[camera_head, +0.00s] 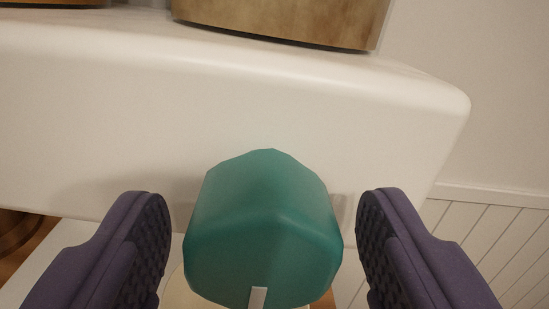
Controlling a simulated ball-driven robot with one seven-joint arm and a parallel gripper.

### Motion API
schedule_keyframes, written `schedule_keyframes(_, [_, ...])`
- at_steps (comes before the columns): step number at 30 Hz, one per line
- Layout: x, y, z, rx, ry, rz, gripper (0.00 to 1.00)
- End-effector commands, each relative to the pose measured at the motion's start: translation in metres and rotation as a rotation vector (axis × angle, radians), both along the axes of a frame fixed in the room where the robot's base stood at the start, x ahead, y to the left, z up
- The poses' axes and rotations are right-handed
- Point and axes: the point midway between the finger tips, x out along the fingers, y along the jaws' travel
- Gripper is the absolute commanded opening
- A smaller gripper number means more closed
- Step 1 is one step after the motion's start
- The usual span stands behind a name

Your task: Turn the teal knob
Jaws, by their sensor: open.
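The teal knob (264,225) is large at the lower middle of the view, on the front of a white rounded panel (240,110). It has a faceted edge and a short white mark (257,297) at its lower part. My gripper (265,225) is open, with one dark purple finger on the left of the knob and one on the right. A gap shows between each finger and the knob, so neither appears to touch it. The rear of the knob is hidden behind its face.
A brown, wood-like round thing (285,20) stands on top of the white body, cut off by the upper edge. A white panelled wall (495,240) is at the right. A dark brown round thing (20,230) shows partly at the lower left.

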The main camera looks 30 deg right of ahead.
Motion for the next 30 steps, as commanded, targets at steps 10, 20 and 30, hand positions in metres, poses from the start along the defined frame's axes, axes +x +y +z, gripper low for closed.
schedule_keyframes(10, [0.012,-0.0041,0.0007,0.001,0.001,0.001,0.7])
schedule_keyframes(20, [0.0118,-0.0038,0.0005,0.001,0.001,0.002,0.15])
schedule_keyframes(30, [0.0117,-0.0034,-0.0011,0.067,-0.022,0.002,0.15])
